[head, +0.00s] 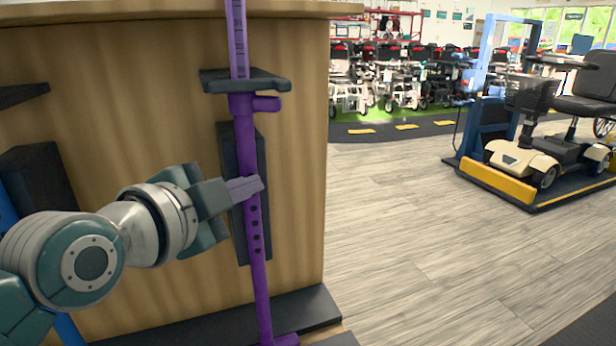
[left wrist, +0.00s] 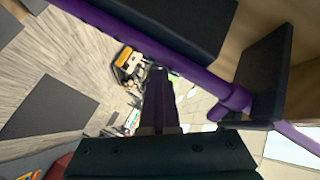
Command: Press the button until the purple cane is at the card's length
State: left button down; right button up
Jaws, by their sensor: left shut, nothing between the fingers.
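The purple cane (head: 258,262) stands upright against the wooden panel, with a row of dark holes below my gripper and dark marks on its upper part. A purple collar with a side knob (head: 266,104) sits just under a dark bracket (head: 262,82) around the cane. The collar (left wrist: 236,104) also shows in the left wrist view, beside the dark plate. My left gripper (head: 250,188) is shut and empty, its tips at the cane below the collar; contact is not clear. I cannot make out the card or a separate button. My right gripper is not in view.
The wooden panel (head: 295,150) carries dark blocks and has a dark base ledge (head: 270,315). To the right, the grey floor (head: 440,230) is clear up to a scooter (head: 535,150) on a yellow-edged platform. Rows of scooters stand at the back.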

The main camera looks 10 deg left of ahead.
pick_arm(q)
jog(key=shift+a+r, duration=0.1)
dwell(0.4)
jog(key=shift+s+d+p, duration=0.55)
jog(key=shift+s+p, duration=0.15)
jog(key=shift+p, duration=0.1)
jog(key=shift+r, duration=0.1)
jog(key=s+d+p, duration=0.1)
jog(key=s, duration=0.1)
jog(key=s+d+p, duration=0.2)
jog(key=shift+a, duration=0.1)
dwell(3.3)
